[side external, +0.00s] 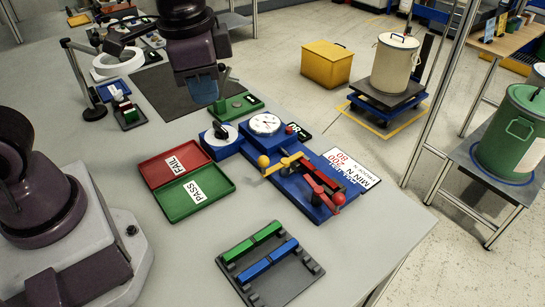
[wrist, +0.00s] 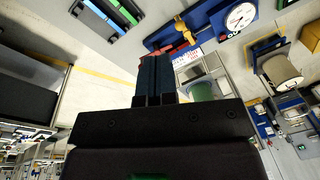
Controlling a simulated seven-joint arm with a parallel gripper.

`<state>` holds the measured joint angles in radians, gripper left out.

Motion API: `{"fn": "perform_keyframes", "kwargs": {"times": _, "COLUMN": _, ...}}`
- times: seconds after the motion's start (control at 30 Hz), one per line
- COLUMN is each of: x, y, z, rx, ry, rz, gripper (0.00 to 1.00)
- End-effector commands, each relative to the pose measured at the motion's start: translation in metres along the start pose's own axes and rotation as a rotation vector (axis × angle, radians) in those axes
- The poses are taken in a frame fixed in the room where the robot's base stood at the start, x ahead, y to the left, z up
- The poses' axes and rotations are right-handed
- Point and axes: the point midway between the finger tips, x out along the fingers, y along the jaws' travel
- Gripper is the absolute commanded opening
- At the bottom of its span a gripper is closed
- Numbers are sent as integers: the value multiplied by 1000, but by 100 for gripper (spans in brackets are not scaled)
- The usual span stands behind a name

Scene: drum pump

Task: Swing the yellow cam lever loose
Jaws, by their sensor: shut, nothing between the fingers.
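The yellow cam lever (side external: 285,163) sits on top of the blue fixture (side external: 305,190), with a yellow ball knob (side external: 263,161) at its left end. A red lever with a red ball (side external: 338,198) stands at the fixture's right end. The yellow lever also shows near the top of the wrist view (wrist: 181,25). My gripper (side external: 222,80) is above the back of the table, up and left of the fixture and apart from it. In the wrist view its dark blue fingers (wrist: 155,60) are together with nothing between them. They overlap part of the red lever in that view.
A round white dial (side external: 265,124) adjoins the fixture. Red FAIL (side external: 172,163) and green PASS (side external: 194,193) trays lie to its left. A dark rack with green and blue bars (side external: 266,256) lies in front. Bare table surrounds the rack.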

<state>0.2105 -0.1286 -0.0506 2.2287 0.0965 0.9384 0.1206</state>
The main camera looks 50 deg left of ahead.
Motion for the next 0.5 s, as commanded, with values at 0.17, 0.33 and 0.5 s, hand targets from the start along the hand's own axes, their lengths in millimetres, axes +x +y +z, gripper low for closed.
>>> {"fn": "perform_keyframes", "kwargs": {"times": 0.17, "x": 32, "y": 16, "z": -39, "rx": 259, "ry": -114, "rz": -5, "gripper": 0}}
{"fn": "perform_keyframes", "kwargs": {"times": 0.33, "x": 68, "y": 34, "z": -74, "rx": 537, "ry": -206, "rz": -6, "gripper": 0}}
{"fn": "perform_keyframes", "kwargs": {"times": 0.5, "x": 99, "y": 49, "z": -105, "rx": 822, "ry": -274, "rz": -7, "gripper": 0}}
